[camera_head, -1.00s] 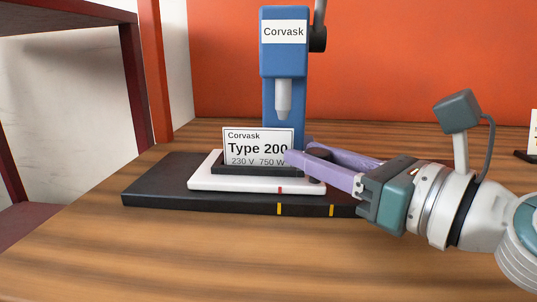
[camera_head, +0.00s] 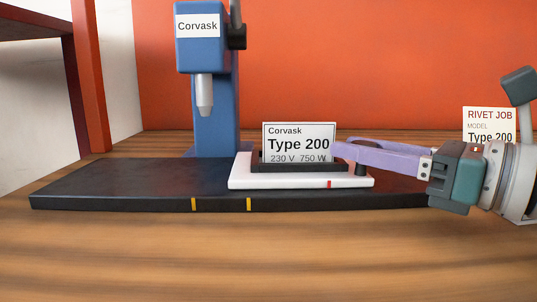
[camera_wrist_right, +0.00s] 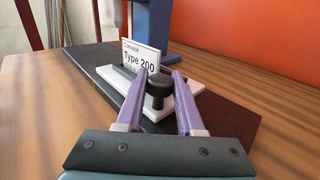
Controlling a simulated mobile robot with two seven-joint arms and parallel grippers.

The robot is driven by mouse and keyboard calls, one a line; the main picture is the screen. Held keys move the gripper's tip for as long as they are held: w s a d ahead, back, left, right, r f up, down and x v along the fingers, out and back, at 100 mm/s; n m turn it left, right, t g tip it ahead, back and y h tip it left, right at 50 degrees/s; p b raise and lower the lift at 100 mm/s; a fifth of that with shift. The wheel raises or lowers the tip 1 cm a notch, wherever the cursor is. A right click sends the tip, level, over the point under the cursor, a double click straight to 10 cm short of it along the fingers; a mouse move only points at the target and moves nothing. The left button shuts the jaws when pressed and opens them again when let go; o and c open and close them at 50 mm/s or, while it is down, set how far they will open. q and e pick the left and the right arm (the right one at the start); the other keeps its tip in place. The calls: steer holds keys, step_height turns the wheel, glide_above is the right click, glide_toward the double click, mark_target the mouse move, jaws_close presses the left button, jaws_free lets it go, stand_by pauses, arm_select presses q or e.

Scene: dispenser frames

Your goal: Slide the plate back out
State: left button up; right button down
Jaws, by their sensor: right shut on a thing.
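The white sliding plate (camera_head: 245,178) lies on the long black base (camera_head: 110,187), right of the blue Corvask press (camera_head: 211,100). A black holder (camera_head: 300,165) on it carries an upright "Type 200" rating plate (camera_head: 299,143). The red mark on the sliding plate is right of both yellow marks on the base. My right gripper (camera_head: 352,155) comes in from the right and is shut on the black knob (camera_head: 361,169) at the plate's right end. In the wrist view, the knob (camera_wrist_right: 158,88) is between the two purple fingers. My left gripper is out of view.
The press nozzle (camera_head: 205,95) hangs over bare base, left of the plate. A "Rivet job" card (camera_head: 489,124) stands behind my right wrist. A dark red shelf frame (camera_head: 85,80) is at the left. The wooden table (camera_head: 250,250) in front is clear.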

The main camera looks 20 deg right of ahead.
steer(key=shift+s+d, duration=0.1)
steer(key=shift+d, duration=0.4)
steer(key=c, duration=0.9)
jaws_free()
steer(key=shift+d, duration=0.1)
steer(key=o, duration=0.3)
steer(key=shift+d, duration=0.1)
steer(key=shift+o, duration=0.2)
